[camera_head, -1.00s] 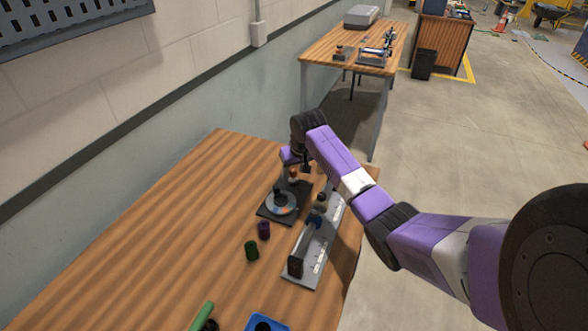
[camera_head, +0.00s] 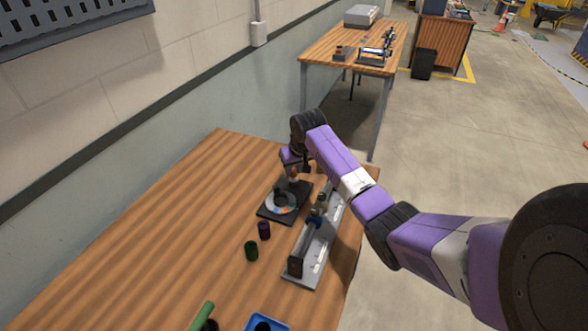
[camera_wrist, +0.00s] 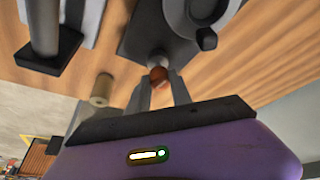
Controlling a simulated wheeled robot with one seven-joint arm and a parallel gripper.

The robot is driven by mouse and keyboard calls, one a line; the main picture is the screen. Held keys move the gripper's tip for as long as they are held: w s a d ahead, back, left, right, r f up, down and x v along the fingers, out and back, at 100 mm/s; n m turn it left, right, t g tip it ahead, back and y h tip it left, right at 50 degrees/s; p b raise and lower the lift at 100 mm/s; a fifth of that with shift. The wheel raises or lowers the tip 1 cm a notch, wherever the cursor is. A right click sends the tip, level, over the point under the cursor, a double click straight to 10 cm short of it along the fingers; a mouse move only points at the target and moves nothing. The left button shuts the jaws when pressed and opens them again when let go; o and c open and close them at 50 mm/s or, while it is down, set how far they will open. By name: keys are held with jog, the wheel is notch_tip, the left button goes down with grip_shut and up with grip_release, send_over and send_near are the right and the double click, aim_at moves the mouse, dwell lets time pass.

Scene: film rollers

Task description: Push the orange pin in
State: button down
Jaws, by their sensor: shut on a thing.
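The orange pin (camera_wrist: 157,74) shows as a rounded orange-brown knob in the wrist view. It sits at the edge of a dark base plate (camera_wrist: 128,42) that carries a round dial (camera_wrist: 200,20). My gripper (camera_wrist: 159,86) has its two fingers closed around the knob.
A grey rail fixture (camera_head: 322,240) with upright parts stands right of the dial, close to the table's right edge. A blue tray (camera_head: 252,324) lies at the front. The table's left side is clear.

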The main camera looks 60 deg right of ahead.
dwell(0.8)
jog(key=shift+f, duration=0.85)
jog(key=c, duration=1.2)
grip_release()
jog(key=shift+o, duration=0.2)
jog(key=v, duration=0.7)
jog(key=shift+r+b, duration=0.3)
jog(key=shift+r, duration=0.05)
jog(key=shift+s, duration=0.1)
